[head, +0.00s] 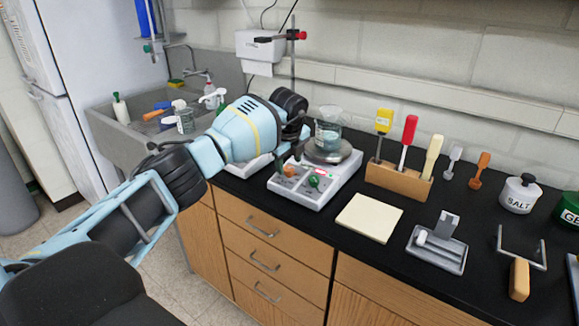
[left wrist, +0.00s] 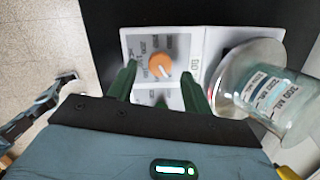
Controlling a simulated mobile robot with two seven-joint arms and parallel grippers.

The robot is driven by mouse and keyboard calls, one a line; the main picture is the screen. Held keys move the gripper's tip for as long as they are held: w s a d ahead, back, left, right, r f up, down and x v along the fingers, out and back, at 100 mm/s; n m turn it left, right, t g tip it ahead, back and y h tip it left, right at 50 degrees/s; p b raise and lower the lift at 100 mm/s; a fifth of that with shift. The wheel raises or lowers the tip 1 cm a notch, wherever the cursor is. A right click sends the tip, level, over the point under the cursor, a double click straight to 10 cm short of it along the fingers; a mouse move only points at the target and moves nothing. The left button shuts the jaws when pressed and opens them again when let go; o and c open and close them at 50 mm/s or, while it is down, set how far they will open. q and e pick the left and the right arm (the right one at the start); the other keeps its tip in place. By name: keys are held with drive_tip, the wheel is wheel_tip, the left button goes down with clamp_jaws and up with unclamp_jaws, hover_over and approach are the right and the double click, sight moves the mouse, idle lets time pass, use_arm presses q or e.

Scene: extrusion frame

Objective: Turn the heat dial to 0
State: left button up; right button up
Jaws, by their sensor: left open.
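The hot plate unit (head: 312,186) stands on the black bench, with an orange dial (head: 289,170) and a green dial (head: 314,181) on its sloped front panel. In the left wrist view the orange dial (left wrist: 161,66) sits within a printed scale, its numbers too blurred to read. My left gripper (head: 292,155) is open and empty, reaching down over the panel. In the left wrist view the two green fingers of my left gripper (left wrist: 159,72) straddle the orange dial; contact cannot be told. The green dial is hidden there. My right gripper is in neither view.
A glass beaker (head: 328,130) of bluish liquid stands on the round heating plate (head: 335,155), close to the left gripper. A wooden rack (head: 398,183) of tools and a cream pad (head: 369,218) lie to the right. A sink (head: 140,140) is at the left.

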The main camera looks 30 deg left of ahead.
sight(289, 184)
use_arm(q)
drive_tip(key=v, duration=0.4)
drive_tip(key=shift+s+r, duration=0.1)
drive_tip(key=shift+r, duration=0.3)
drive_tip(key=shift+d, duration=0.1)
